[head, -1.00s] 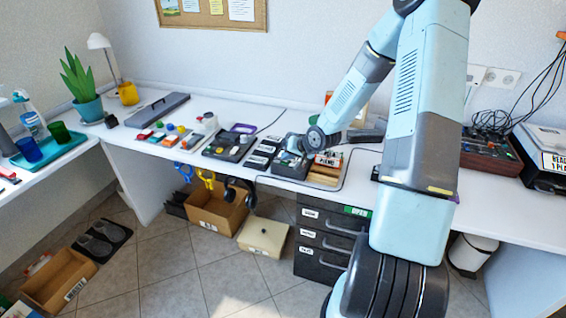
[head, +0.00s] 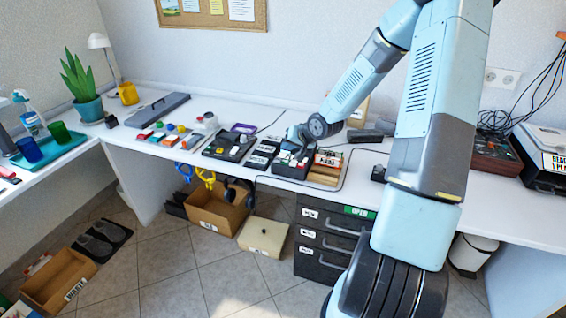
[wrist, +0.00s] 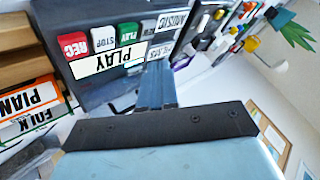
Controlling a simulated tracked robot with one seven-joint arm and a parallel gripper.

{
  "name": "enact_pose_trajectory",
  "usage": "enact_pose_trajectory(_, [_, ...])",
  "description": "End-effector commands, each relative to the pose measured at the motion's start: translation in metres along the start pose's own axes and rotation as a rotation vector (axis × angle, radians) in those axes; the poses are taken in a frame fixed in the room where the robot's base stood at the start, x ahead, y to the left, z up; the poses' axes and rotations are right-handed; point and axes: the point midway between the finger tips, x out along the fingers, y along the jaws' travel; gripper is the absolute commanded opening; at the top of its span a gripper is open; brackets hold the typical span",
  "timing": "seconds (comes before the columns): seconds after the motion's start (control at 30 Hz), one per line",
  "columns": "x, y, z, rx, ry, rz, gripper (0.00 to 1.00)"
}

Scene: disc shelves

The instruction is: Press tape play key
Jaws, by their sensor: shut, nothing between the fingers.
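The tape player (wrist: 95,92) is a dark box with a row of small keys, seen upside down or tilted in the wrist view. Its red REC key (wrist: 74,43), white STOP key (wrist: 103,36) and green PLAY key (wrist: 128,33) stand side by side, above a large PLAY label (wrist: 122,57). My gripper (wrist: 155,68) is shut and empty, its tips by the right end of that label, a little right of the green key. I cannot tell whether they touch the player. In the head view the player (head: 290,170) stands on the desk under my gripper (head: 297,143).
Cassette boxes labelled PIANO and FOLK (wrist: 28,108) lie beside the player, on a wooden rack (head: 325,175). Black labelled cases (head: 262,153) stand to its left. A dark tray (head: 228,147) is further left. A drawer unit (head: 328,240) is below.

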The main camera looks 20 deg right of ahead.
Motion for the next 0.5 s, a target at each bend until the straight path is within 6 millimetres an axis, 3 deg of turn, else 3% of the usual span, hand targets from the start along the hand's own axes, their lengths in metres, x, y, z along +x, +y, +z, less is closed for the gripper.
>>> enact_pose_trajectory(0.5, [-0.014, -0.010, -0.010, 0.001, 0.000, 0.000, 0.00])
